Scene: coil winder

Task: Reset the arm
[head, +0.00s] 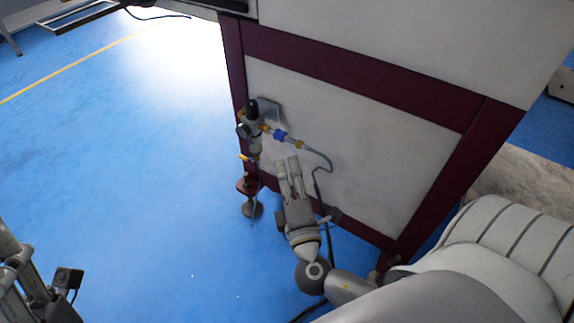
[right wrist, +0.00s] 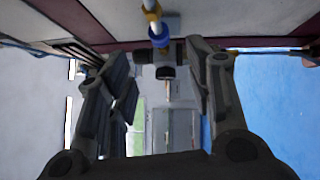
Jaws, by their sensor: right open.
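My right gripper (head: 289,172) is in the middle of the head view, in front of the machine's white side panel. It also shows in the right wrist view (right wrist: 168,75), with its two fingers apart and nothing between them. Beyond the fingers is a valve assembly (right wrist: 165,50) with a blue and yellow fitting. In the head view this valve assembly (head: 252,125) is fixed to the machine's corner post, above and left of the gripper, apart from it. Part of my left arm shows at the lower left edge of the head view; its fingertips cannot be made out.
The coil winder's cabinet (head: 365,135) has a dark red frame and white panels. A thin hose (head: 328,165) runs from the valve down the panel, near my right gripper. A levelling foot (head: 252,208) stands below the valve. The blue floor (head: 130,150) to the left is clear.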

